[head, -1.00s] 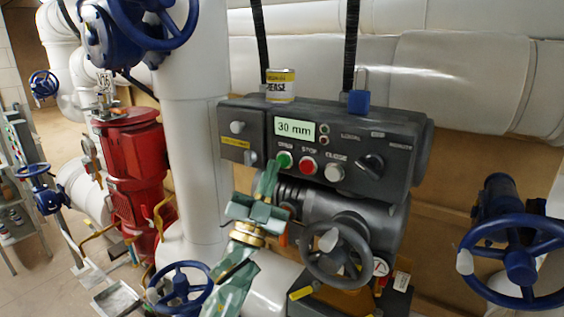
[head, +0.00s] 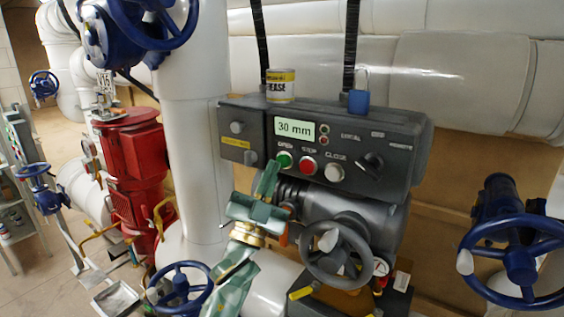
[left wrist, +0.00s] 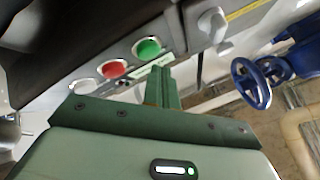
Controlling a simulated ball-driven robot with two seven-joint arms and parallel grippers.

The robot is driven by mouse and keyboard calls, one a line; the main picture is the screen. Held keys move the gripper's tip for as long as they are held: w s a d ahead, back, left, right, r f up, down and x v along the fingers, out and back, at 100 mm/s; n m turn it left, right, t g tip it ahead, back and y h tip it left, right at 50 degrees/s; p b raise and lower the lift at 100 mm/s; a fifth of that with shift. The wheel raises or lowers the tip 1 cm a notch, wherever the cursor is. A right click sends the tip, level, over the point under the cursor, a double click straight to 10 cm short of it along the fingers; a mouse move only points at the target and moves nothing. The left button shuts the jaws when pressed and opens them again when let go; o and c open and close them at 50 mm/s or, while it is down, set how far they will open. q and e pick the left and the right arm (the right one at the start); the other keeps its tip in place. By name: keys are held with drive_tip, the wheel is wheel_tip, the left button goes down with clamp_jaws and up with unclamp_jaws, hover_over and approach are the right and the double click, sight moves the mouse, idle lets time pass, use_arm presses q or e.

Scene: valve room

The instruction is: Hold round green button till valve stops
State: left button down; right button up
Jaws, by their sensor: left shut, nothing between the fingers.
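The round green button (head: 284,159) is on the dark valve control box (head: 395,128), left of a red button (head: 308,165) and a white one (head: 334,172). A display (head: 294,127) above reads 30 mm. My left gripper (head: 270,170) is shut and empty, with its tips just left of and below the green button. In the left wrist view, the green button (left wrist: 147,48) shows beyond the closed fingertips (left wrist: 162,76). I cannot tell whether they touch it. The grey handwheel (head: 336,250) is below the box. My right gripper is not in view.
A grease can (head: 280,86) and a blue padlock (head: 358,101) are on top of the box. A black knob (head: 371,165) is at its right. A blue handwheel (head: 518,262) stands at right, a white pipe (head: 190,150) and red pump (head: 134,165) at left.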

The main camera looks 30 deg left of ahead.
use_arm(q)
drive_tip(key=shift+w, duration=0.15)
drive_tip(key=shift+w, duration=0.3)
drive_tip(key=shift+w+d, duration=0.1)
drive_tip(key=shift+w, duration=0.25)
idle(0.8)
drive_tip(key=shift+s, duration=0.1)
idle(3.3)
drive_tip(key=shift+s, duration=0.75)
drive_tip(key=shift+p, duration=0.3)
drive_tip(key=s, duration=0.1)
drive_tip(key=s+p, duration=0.1)
drive_tip(key=s, duration=0.3)
drive_tip(key=shift+a, duration=0.3)
